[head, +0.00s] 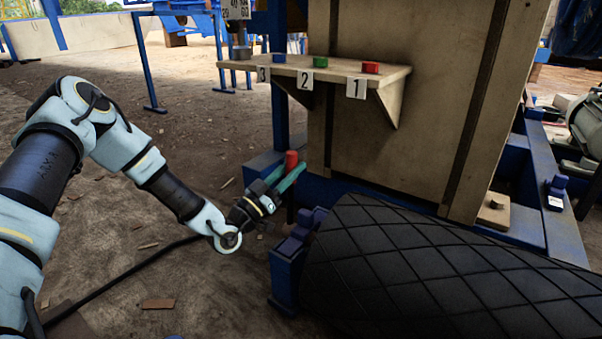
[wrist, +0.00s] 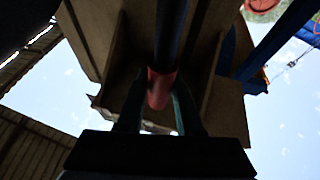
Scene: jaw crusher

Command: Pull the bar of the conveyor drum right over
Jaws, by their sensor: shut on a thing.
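The bar (head: 291,161) has a red grip end and stands roughly upright beside the blue frame, left of the black conveyor drum (head: 430,265). My gripper (head: 285,178) comes in from the left and is shut on the bar just below its red top. In the wrist view the red end of the bar (wrist: 160,88) shows between the two dark fingers of my gripper (wrist: 159,105). The lower part of the bar is partly hidden behind my gripper and the blue bracket.
A wooden shelf (head: 335,72) with tags 3, 2 and 1 holds blue, green and red blocks above the bar. A wooden panel (head: 400,100) stands behind the drum. A blue bracket (head: 288,262) is at the drum's near end. A dark cable lies on the open dirt floor at left.

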